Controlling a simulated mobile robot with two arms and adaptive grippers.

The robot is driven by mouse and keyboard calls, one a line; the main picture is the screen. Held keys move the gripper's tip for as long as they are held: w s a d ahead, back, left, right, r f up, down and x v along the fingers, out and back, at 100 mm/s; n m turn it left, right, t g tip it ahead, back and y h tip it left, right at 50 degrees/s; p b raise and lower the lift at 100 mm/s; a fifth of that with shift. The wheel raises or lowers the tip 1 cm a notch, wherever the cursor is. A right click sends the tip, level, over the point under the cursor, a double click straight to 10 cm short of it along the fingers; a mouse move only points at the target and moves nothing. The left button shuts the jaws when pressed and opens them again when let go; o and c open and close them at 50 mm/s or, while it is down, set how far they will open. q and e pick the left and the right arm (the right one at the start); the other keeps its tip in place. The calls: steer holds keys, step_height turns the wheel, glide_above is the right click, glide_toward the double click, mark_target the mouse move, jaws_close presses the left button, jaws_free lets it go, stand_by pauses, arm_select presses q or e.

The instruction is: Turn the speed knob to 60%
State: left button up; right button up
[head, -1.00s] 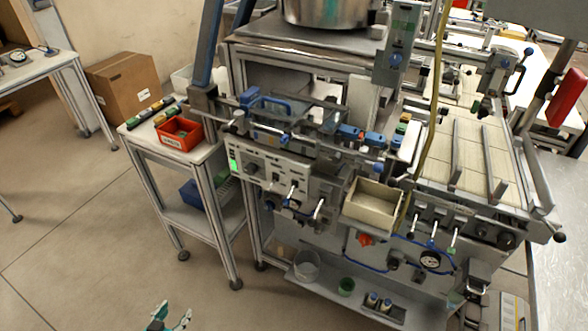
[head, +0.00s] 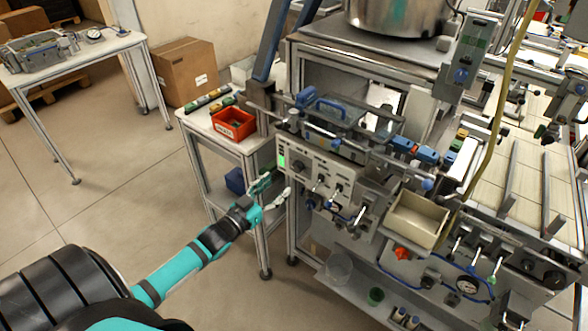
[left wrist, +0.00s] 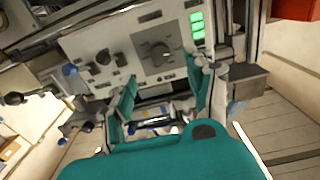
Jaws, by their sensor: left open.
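The grey control panel (head: 325,178) is on the front of the machine, with a lit green display (head: 282,161) at its left end. Next to the display is a dark round knob (head: 298,165) with a dial scale. The knob is larger in the left wrist view (left wrist: 156,52), but its labels and setting are too small to read. My left gripper (head: 278,187) is open and empty, just in front of and below the panel's left end. In the left wrist view its two teal fingers (left wrist: 168,82) point at the panel below the knob, apart from it. My right gripper is not in view.
Levers (head: 318,187) and smaller knobs (left wrist: 103,58) sit beside the dial. A red bin (head: 233,124) stands on the side table left of the panel. A beige tray (head: 418,218) projects at the right. Open floor lies left of the machine.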

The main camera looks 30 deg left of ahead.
mark_target(295, 169)
arm_select(q)
steer(key=w, duration=0.5)
steer(key=w+p, duration=0.1)
steer(key=w, duration=0.2)
steer(key=shift+w+d, duration=0.25)
steer(key=shift+d, duration=0.1)
jaws_close()
